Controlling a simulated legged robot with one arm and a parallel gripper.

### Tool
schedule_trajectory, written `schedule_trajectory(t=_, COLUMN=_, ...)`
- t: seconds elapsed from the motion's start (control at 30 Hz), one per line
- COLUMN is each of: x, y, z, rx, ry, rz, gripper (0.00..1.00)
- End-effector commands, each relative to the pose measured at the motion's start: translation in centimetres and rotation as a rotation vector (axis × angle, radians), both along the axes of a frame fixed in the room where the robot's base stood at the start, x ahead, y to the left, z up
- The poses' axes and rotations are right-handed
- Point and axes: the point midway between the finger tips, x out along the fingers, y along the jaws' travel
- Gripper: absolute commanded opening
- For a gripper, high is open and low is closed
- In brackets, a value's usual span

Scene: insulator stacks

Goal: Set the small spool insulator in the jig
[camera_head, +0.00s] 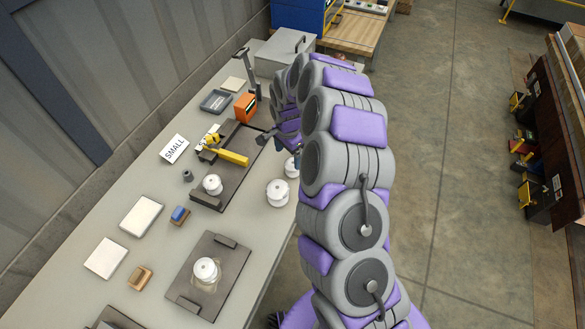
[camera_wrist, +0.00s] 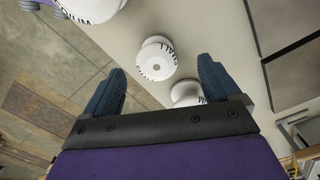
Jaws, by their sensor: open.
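My gripper (camera_wrist: 160,75) is open and empty, its two dark blue fingers spread. In the wrist view, a white spool insulator marked SMALL (camera_wrist: 153,62) stands on the table between and beyond the fingertips, apart from them. It appears to be the white spool beside my arm (camera_head: 292,168) in the head view, partly hidden by the arm. A dark plate with a yellow clamp (camera_head: 227,155), seemingly the jig, lies left of my gripper by a SMALL sign (camera_head: 174,149). A white spool (camera_head: 212,184) sits on the plate's near part.
A spool with lettering ending in IUM (camera_wrist: 92,8) and another partly hidden spool (camera_wrist: 187,93) flank the small one. A second dark plate (camera_head: 180,298) holds a white spool (camera_head: 206,270). An orange block (camera_head: 245,107) and grey box (camera_head: 283,53) stand farther back.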

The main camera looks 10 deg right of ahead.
Motion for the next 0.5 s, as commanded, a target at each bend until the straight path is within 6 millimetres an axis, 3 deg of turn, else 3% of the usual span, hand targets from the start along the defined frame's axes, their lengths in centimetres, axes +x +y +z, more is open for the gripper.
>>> schedule_trajectory(t=0.1, x=-0.1, y=-0.6, z=-1.8, rx=0.005, ry=0.004, rz=-0.002, gripper=0.9)
schedule_trajectory(t=0.33, x=-0.1, y=-1.6, z=-2.9, rx=0.017, ry=0.0, rz=-0.003, gripper=0.9)
schedule_trajectory(t=0.5, x=0.0, y=-1.2, z=-4.6, rx=0.012, ry=0.001, rz=-0.001, gripper=0.9)
